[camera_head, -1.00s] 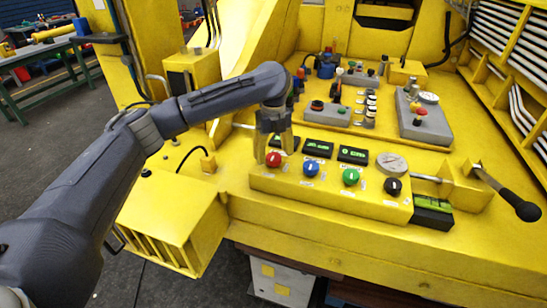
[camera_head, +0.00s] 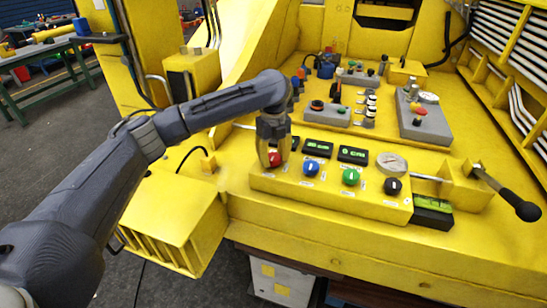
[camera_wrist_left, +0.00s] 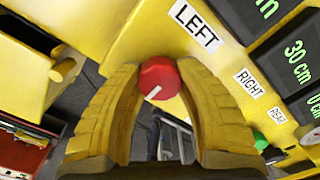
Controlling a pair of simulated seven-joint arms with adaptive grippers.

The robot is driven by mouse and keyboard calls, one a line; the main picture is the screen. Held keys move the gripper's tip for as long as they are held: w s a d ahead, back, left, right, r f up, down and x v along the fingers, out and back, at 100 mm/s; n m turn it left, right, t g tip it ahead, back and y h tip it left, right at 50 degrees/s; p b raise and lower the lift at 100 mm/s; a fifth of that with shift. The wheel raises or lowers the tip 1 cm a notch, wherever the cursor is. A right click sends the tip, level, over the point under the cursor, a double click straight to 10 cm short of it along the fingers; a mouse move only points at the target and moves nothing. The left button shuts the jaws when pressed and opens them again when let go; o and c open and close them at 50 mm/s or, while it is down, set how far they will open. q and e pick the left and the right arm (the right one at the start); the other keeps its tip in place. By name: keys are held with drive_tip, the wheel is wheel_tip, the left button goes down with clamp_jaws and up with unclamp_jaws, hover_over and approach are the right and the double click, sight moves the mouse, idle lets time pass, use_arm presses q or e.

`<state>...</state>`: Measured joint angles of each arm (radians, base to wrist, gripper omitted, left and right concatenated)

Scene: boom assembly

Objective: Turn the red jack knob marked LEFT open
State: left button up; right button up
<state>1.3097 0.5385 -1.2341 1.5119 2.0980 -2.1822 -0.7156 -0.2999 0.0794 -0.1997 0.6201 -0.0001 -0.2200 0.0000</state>
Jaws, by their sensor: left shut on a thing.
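The red knob (camera_head: 274,159) sits at the left end of the row of knobs on the yellow control panel (camera_head: 320,187). In the left wrist view the red knob (camera_wrist_left: 160,78) shows a white pointer line, with the LEFT label (camera_wrist_left: 194,27) beside it. My left gripper (camera_head: 273,160) points down over the knob. In the wrist view, the yellow fingers of my left gripper (camera_wrist_left: 160,82) are closed on the knob, one on each side. My right gripper is not in view.
Blue (camera_head: 311,168), green (camera_head: 350,177) and black (camera_head: 393,186) knobs continue the row. Small displays (camera_head: 318,148) and a round gauge (camera_head: 391,163) stand behind them. A black-handled lever (camera_head: 520,207) is at the right.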

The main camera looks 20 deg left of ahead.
use_arm(q)
drive_tip(key=c, duration=0.4)
drive_tip(key=n, duration=0.4)
drive_tip(key=shift+n, duration=0.3)
drive_tip(key=n, duration=0.3)
drive_tip(key=shift+n, duration=0.4)
drive_tip(key=n, duration=0.4)
drive_tip(key=shift+c, duration=0.2)
drive_tip(key=shift+n, duration=2.7)
drive_tip(key=o, duration=1.3)
